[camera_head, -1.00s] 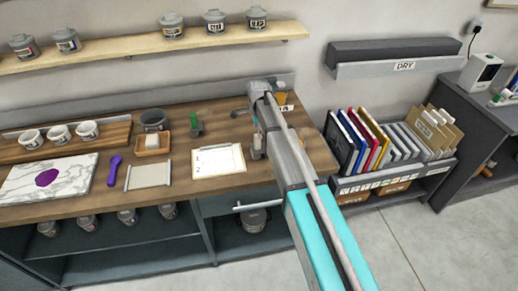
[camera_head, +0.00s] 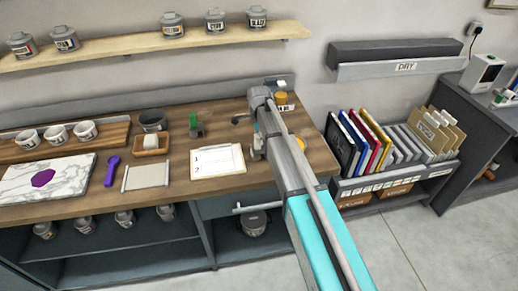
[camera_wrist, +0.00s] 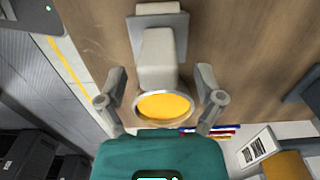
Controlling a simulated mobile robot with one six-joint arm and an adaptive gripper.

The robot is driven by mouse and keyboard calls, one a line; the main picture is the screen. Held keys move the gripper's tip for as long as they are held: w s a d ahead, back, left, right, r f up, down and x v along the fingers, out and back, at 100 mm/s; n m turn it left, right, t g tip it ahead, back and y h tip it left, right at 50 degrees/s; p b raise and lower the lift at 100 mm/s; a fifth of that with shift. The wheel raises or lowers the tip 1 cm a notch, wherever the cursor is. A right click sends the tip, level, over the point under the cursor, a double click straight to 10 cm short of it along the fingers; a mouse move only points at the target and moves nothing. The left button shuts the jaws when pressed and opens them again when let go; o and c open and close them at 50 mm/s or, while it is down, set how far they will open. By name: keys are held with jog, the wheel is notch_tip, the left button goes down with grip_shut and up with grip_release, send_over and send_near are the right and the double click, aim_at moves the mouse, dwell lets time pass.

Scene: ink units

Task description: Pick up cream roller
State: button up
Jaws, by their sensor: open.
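In the wrist view my gripper (camera_wrist: 162,98) is open. Its two grey fingers stand either side of a pale, cream-grey piece (camera_wrist: 158,68) with a round orange face at its near end. I cannot tell whether its fingers touch it, or for certain that it is the cream roller. In the head view my arm reaches over the right part of the wooden bench and hides most of my gripper's fingers. A small pale object (camera_head: 257,143) shows beside the arm there.
On the wooden bench (camera_head: 225,118) lie a clipboard (camera_head: 217,161), a pale flat tray (camera_head: 147,175), a purple tool (camera_head: 112,170), a marble slab (camera_head: 60,178) and several white cups. A yellow-orange-topped jar (camera_head: 281,98) stands behind the arm. A rack of folders (camera_head: 395,150) stands right.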

jog(key=shift+f+b, duration=1.05)
jog(key=shift+f, duration=0.25)
grip_shut()
